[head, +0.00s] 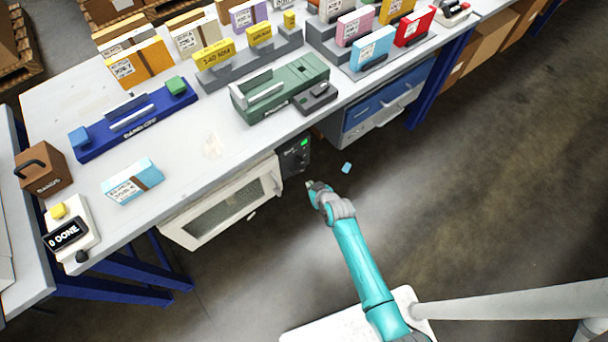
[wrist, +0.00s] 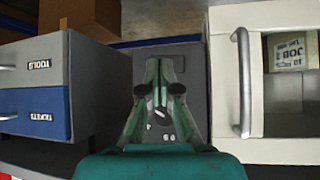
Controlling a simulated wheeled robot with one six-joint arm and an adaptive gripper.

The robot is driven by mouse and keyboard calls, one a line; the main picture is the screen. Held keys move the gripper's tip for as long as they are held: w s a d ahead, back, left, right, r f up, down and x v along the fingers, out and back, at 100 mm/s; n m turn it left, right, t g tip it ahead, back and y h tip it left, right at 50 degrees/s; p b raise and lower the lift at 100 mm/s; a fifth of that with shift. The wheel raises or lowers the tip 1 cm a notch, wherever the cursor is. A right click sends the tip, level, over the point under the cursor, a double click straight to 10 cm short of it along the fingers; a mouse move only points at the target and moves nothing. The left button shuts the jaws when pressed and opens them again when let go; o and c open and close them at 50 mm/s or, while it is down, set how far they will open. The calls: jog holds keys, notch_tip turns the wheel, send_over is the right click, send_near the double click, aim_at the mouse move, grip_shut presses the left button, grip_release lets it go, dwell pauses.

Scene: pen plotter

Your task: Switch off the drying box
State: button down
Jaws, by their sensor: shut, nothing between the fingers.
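The drying box (head: 170,227) hangs under the table's front edge, with a pale windowed door and a bar handle. Its dark control panel (head: 290,165) is at its right end and bears a lit green display (head: 304,142). In the wrist view the door's handle (wrist: 241,82) is at right, and a labelled carton shows behind the window. The dark panel (wrist: 192,60) is behind my gripper (wrist: 160,70). My gripper (head: 313,187) is shut and empty, just in front of and below the panel in the head view. Contact cannot be told; the switch is not clear.
Blue and grey drawers (head: 385,105) stand right of the panel; they show at left in the wrist view (wrist: 32,112). The table (head: 205,140) carries a blue fixture, a green machine and several cartons. A small light-blue piece (head: 346,168) shows against the floor. Open floor lies at right.

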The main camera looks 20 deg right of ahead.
aim_at(298, 171)
jog(key=w+f, duration=0.2)
jog(key=w, duration=0.4)
jog(key=shift+a, duration=0.35)
jog(key=shift+w, duration=0.2)
